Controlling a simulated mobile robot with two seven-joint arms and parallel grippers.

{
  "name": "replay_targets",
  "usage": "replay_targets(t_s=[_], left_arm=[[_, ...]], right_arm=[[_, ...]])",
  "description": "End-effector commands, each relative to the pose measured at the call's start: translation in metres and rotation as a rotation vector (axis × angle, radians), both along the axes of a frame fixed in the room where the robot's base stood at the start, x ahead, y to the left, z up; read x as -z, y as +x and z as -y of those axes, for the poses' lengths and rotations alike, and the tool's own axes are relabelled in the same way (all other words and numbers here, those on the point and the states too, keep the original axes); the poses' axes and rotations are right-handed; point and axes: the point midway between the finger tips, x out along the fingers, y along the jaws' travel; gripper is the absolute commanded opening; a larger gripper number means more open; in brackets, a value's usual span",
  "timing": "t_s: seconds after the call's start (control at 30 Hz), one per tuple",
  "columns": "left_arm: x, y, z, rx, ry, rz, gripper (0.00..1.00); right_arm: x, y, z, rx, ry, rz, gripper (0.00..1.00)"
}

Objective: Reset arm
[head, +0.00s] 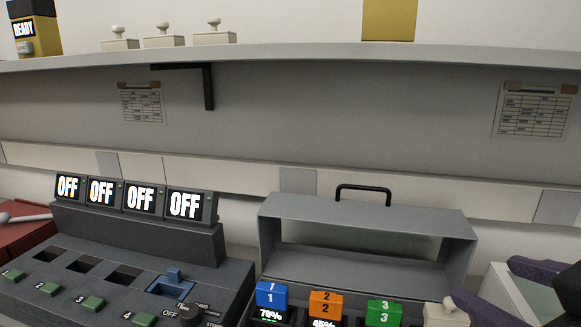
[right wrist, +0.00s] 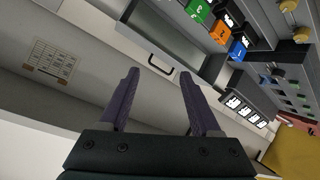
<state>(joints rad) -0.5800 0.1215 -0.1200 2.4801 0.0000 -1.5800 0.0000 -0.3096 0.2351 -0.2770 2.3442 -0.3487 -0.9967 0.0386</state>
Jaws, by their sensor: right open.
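My right gripper (head: 512,288) is at the lower right edge of the head view, with two purple fingers apart. In the right wrist view the same gripper (right wrist: 158,74) has its fingers spread with nothing between them. It is to the right of the grey open-fronted case (head: 367,222), which has a black handle (head: 363,189). Whether it touches anything is not clear. My left gripper is in neither view.
A dark console (head: 140,240) with several OFF screens and green buttons stands at left. Blue (head: 271,295), orange (head: 325,304) and green (head: 384,313) numbered blocks sit before the case. A shelf (head: 300,55) with white stamp-like objects runs overhead. A red box (head: 22,235) is far left.

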Motion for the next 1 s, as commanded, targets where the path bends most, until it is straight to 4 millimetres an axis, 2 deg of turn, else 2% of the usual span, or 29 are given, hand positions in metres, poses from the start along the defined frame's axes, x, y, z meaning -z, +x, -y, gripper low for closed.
replay_targets(t_s=[0.03,0.1,0.17,0.2,0.27,0.3,0.47,0.9,1.0], left_arm=[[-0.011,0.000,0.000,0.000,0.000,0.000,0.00],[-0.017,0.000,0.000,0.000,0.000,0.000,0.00],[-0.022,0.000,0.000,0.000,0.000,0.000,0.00],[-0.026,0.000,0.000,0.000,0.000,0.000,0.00],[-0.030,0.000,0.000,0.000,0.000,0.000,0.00],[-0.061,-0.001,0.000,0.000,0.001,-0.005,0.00],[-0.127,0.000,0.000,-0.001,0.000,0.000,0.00],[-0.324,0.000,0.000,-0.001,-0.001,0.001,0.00],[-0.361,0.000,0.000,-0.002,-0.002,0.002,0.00]], right_arm=[[0.019,-0.030,0.006,0.053,0.060,-0.160,0.64],[0.046,-0.073,0.009,0.105,0.129,-0.369,0.64],[0.062,-0.111,0.007,0.137,0.180,-0.535,0.64],[0.069,-0.137,0.005,0.153,0.213,-0.642,0.64],[0.074,-0.177,0.000,0.169,0.256,-0.797,0.64],[0.040,-0.169,0.000,0.163,0.249,-0.771,0.64],[-0.024,-0.167,0.001,0.162,0.243,-0.765,0.64],[-0.220,-0.166,0.001,0.161,0.242,-0.763,0.64],[-0.257,-0.166,0.001,0.162,0.242,-0.762,0.64]])
